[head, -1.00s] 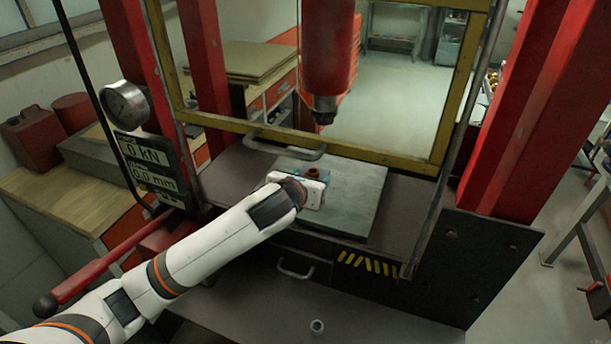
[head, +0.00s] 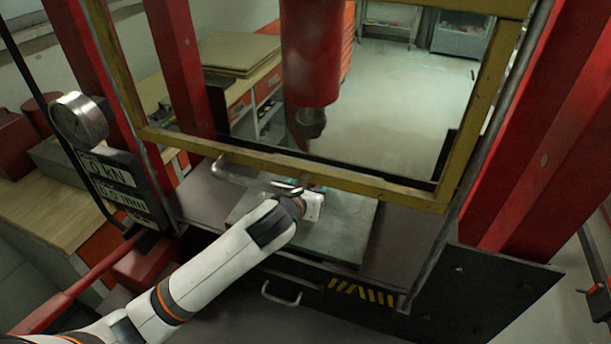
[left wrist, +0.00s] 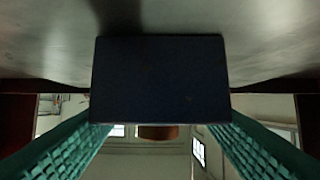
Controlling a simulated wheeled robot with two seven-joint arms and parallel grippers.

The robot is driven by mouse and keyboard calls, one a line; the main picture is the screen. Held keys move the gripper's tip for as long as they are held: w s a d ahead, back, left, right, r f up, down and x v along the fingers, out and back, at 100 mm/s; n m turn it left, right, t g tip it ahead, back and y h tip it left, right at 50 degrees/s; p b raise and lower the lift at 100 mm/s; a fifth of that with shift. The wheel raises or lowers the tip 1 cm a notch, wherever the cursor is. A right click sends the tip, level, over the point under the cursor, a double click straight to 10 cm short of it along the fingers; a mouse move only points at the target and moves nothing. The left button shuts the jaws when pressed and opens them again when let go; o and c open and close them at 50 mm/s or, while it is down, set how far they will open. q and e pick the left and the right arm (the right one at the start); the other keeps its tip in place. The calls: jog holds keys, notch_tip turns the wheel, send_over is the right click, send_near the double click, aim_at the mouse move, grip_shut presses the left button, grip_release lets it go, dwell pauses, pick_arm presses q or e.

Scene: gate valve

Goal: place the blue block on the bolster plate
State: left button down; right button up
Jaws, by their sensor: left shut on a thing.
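The blue block (left wrist: 160,80) fills the middle of the left wrist view as a dark blue rectangle between the teal fingers. My left gripper (head: 310,188) is shut on it. In the head view the gripper is over the bolster plate (head: 345,238), a grey slab on the press bed, just behind the guard's lower bar. The block is hidden there by the gripper and the bar. The left wrist view shows a grey surface (left wrist: 270,30) close beside the block; I cannot tell whether they touch. My right gripper is not in view.
The red press ram (head: 312,60) hangs above. Red columns (head: 545,130) stand at the sides. The plate's front right part is bare.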

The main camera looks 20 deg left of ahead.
pick_arm(q)
jog(key=shift+w+r, duration=0.1)
jog(key=shift+w, duration=0.1)
jog(key=c, duration=0.8)
grip_release()
jog(key=shift+s+f, duration=0.1)
jog(key=shift+f, duration=0.1)
jog(key=o, duration=0.3)
jog(key=shift+s+d+r, duration=0.1)
jog(key=shift+s+r, duration=0.05)
jog(key=shift+s, duration=0.1)
jog(key=shift+o, duration=0.5)
jog(key=shift+s+d+r, duration=0.1)
jog(key=shift+s, duration=0.2)
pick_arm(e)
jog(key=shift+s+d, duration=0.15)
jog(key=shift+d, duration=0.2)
